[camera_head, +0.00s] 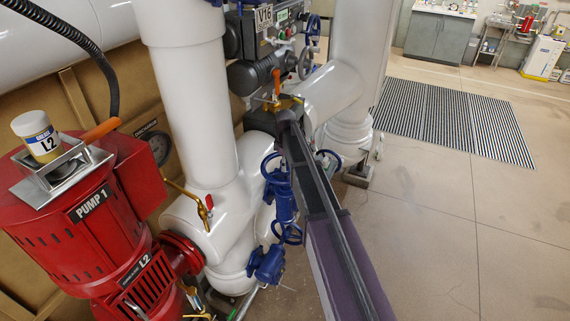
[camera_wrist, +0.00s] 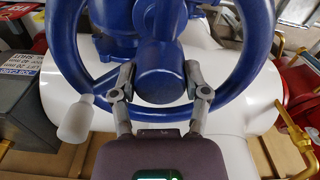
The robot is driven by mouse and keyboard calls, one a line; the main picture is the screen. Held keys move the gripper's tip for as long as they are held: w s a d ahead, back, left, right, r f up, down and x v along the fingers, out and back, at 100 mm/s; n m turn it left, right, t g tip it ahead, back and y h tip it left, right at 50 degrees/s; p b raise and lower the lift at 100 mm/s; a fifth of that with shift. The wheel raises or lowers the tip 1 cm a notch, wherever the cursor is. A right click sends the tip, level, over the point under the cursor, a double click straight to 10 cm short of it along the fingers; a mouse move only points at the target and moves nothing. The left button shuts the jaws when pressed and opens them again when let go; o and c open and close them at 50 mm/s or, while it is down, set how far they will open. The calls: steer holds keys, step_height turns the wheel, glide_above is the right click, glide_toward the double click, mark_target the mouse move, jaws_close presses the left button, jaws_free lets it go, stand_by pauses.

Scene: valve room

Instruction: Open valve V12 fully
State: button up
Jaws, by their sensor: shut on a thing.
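In the wrist view, a large blue handwheel (camera_wrist: 264,45) fills the upper part, with a round blue hub (camera_wrist: 163,62) and a white knob (camera_wrist: 75,120) on its rim at the lower left. My gripper (camera_wrist: 160,86) has one finger on each side of the hub, shut on the handwheel at its middle. A tag with upside-down red letters (camera_wrist: 20,10) shows at the upper left; I cannot read it surely as V12. In the head view my arm reaches away to the pipework, and its end hides the held wheel.
White pipes (camera_head: 205,110) stand left of my arm, with red Pump 1 (camera_head: 80,230) at the left. Blue valve fittings (camera_head: 283,195) sit close beside my arm. A tag reading V16 (camera_head: 264,17) hangs above. The floor (camera_head: 430,235) at the right is clear, with a striped mat (camera_head: 455,120).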

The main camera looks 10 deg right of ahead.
steer(key=n, duration=0.4)
steer(key=shift+n, duration=1.9)
steer(key=shift+s, duration=0.1)
steer(key=shift+n, duration=0.6)
steer(key=o, duration=1.3)
steer(key=shift+a, duration=0.1)
